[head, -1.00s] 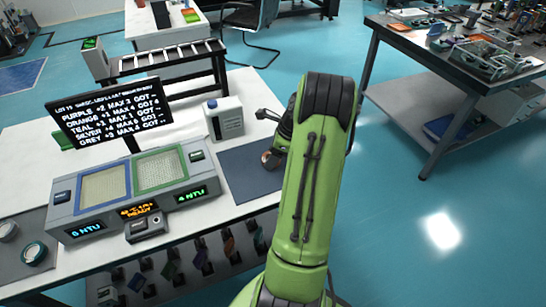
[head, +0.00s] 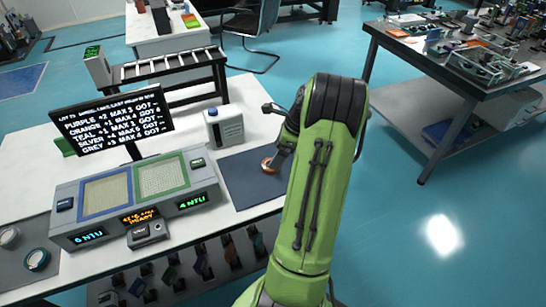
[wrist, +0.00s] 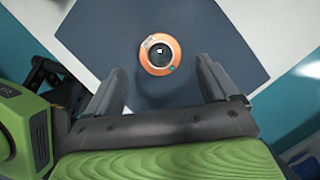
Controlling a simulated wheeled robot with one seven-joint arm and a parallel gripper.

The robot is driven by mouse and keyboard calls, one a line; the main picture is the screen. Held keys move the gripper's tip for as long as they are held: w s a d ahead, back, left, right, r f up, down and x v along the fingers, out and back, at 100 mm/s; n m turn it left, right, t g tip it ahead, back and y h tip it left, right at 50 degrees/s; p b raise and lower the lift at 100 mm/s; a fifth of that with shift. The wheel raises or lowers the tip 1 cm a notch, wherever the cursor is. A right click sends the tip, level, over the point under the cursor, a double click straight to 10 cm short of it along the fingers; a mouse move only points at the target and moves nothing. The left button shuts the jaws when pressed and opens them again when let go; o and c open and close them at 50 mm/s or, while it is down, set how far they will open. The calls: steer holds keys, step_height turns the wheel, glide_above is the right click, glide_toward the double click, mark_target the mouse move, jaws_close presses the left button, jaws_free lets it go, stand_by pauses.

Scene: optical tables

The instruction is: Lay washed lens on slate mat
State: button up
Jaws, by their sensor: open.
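The lens, in an orange ring with a dark centre (wrist: 174,69), lies flat on the dark slate mat (wrist: 108,35) in the wrist view. In the head view the orange lens (head: 268,164) is on the slate mat (head: 240,186), toward its right side beside my arm. My gripper (wrist: 158,82) is open, its two fingers spread apart just short of the lens, with nothing between them. The ring bears a pale tab and a small teal spot. In the head view my arm hides most of the gripper and part of the mat.
A washing station (head: 140,208) with blue-framed and green-framed screens stands left of the mat. A white bottle (head: 224,126) stands behind the mat, and a display board (head: 112,120) is behind the station. Other rings (head: 36,260) lie at the far left. Another table (head: 440,55) is at right.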

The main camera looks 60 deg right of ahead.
steer(key=p+v, duration=0.2)
steer(key=v, duration=0.5)
steer(key=w+a+r+n+h, duration=0.1)
steer(key=w+a+r+n, duration=0.1)
steer(key=a+r+n, duration=0.4)
steer(key=w+a+r+n, duration=0.1)
steer(key=w+a+n, duration=0.15)
steer(key=a, duration=0.65)
steer(key=w+a+r+n+h, duration=0.1)
steer(key=a+r+n, duration=0.3)
steer(key=a+n, duration=0.25)
steer(key=s+a+n+t, duration=0.1)
steer(key=s+a+n, duration=1.2)
steer(key=a+n, duration=0.2)
steer(key=shift+a+r+n+t, duration=0.25)
steer(key=shift+r+n+t, duration=0.05)
steer(key=shift+n, duration=0.2)
steer(key=shift+s+r, duration=0.15)
steer(key=shift+r, duration=0.05)
